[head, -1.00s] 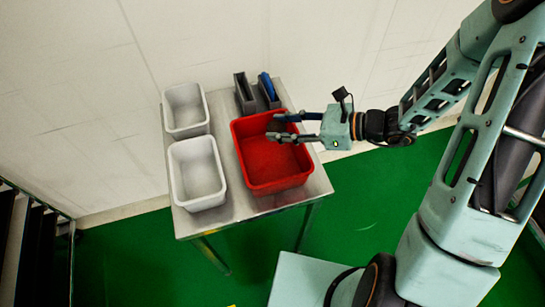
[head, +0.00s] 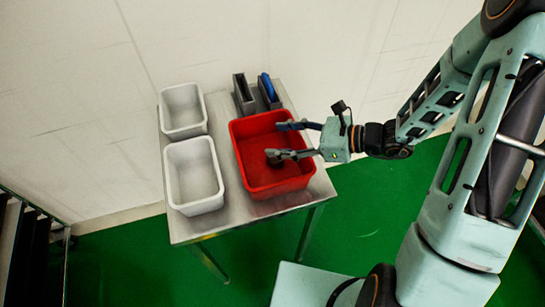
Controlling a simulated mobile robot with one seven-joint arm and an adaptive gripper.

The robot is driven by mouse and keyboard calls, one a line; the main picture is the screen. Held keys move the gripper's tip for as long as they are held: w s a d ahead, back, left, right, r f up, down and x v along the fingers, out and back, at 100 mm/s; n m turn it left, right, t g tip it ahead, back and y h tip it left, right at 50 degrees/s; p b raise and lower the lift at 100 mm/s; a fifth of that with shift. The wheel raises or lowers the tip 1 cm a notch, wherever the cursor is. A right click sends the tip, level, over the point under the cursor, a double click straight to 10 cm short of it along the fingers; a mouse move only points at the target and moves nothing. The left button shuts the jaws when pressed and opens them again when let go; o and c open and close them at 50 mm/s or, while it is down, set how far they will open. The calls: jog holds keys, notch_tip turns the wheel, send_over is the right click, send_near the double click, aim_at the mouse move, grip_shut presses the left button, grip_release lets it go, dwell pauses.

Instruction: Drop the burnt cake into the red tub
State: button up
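The red tub (head: 243,172) stands on the right part of a metal table. My gripper (head: 274,141) reaches over it from the right. Its two fingers are spread wide apart with nothing between them, so it is open. A small dark lump (head: 273,160), which looks like the burnt cake, shows inside the tub's outline at the lower fingertip. The finger partly hides it, and I cannot tell whether it touches the finger or lies on the tub floor.
Two white tubs, a far one (head: 183,128) and a near one (head: 194,188), stand left of the red tub. Two grey holders, one empty (head: 243,97) and one with a blue item (head: 268,90), are behind it. The metal table's (head: 235,216) front strip is clear.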

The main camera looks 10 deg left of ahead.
jog(key=v, duration=1.2)
dwell(0.3)
